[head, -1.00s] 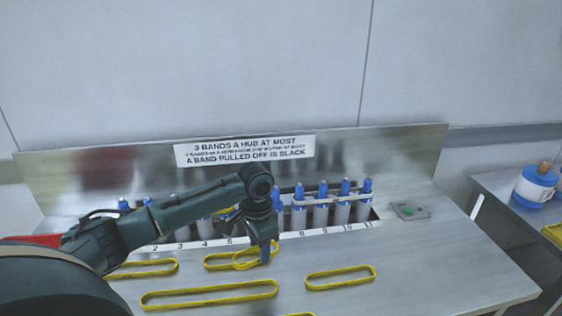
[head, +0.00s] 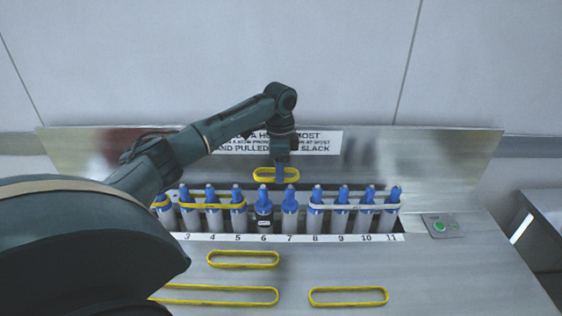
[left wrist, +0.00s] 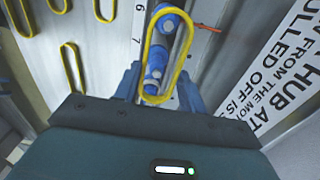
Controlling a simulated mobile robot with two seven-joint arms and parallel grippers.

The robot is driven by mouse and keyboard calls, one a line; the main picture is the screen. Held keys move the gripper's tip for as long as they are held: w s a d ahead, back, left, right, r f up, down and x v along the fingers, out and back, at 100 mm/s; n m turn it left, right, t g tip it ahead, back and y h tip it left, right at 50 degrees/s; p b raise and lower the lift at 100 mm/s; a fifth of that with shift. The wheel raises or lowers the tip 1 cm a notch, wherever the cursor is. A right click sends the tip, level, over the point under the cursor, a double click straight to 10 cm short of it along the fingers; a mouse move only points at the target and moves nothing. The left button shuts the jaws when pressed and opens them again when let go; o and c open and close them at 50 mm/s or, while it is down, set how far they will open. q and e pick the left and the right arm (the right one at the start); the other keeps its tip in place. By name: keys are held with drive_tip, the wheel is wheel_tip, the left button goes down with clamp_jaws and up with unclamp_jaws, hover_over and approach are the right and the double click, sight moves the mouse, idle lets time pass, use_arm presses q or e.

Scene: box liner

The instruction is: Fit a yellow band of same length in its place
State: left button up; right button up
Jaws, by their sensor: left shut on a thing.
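My left gripper (head: 281,170) is shut on a short yellow band (head: 264,178), held in the air above and behind hubs 6 and 7. In the left wrist view the held band (left wrist: 184,78) hangs between the fingers, with two blue hub tops seen through its loop. A yellow band (head: 212,206) spans hubs 3 to 5. A pale band (head: 355,207) spans hubs 8 to 11. My right gripper is out of view.
Loose yellow bands lie on the bench: a short one (head: 243,266), a long one (head: 220,302) and a medium one (head: 348,304). A sign (head: 315,143) is on the back panel. A box with a green button (head: 439,227) sits at the right.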

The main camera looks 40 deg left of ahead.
use_arm(q)
wheel_tip(320, 180, down, 7)
drive_tip(key=shift+b, duration=0.4)
idle(0.4)
drive_tip(key=shift+f, duration=0.15)
drive_tip(key=o, duration=1)
drive_tip(key=shift+o, duration=0.2)
drive_tip(key=shift+w, duration=0.1)
wheel_tip(320, 180, up, 13)
drive_tip(key=b, duration=0.1)
drive_tip(key=shift+d, duration=0.1)
